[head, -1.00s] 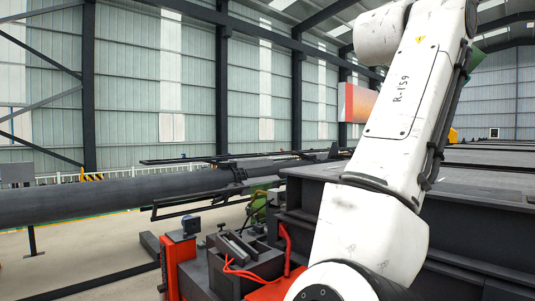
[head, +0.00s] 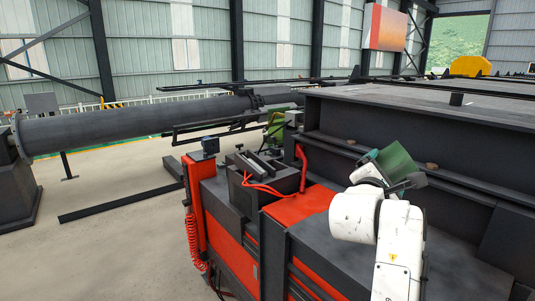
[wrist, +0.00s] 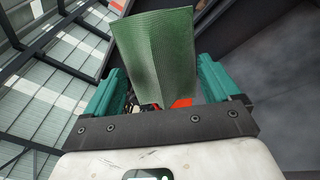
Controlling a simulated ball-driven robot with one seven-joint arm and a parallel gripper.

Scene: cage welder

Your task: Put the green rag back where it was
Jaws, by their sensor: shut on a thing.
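The green rag (head: 398,160) is at the right of the head view, above the dark machine top. It also shows in the wrist view (wrist: 155,50), folded along a middle crease and standing up between the teal fingers. My gripper (wrist: 162,88) is shut on the rag. In the head view my gripper (head: 388,172) is partly hidden by the rag and my white wrist. The rag's lower end is hidden behind the gripper's dark crossbar in the wrist view.
A dark, flat-topped machine (head: 335,225) with red panels lies below my arm. A tall dark wall with a ledge (head: 455,185) stands behind the rag. Red hoses (head: 262,187) and a grey block fixture (head: 255,165) are to the left. A long grey pipe (head: 130,128) lies further left.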

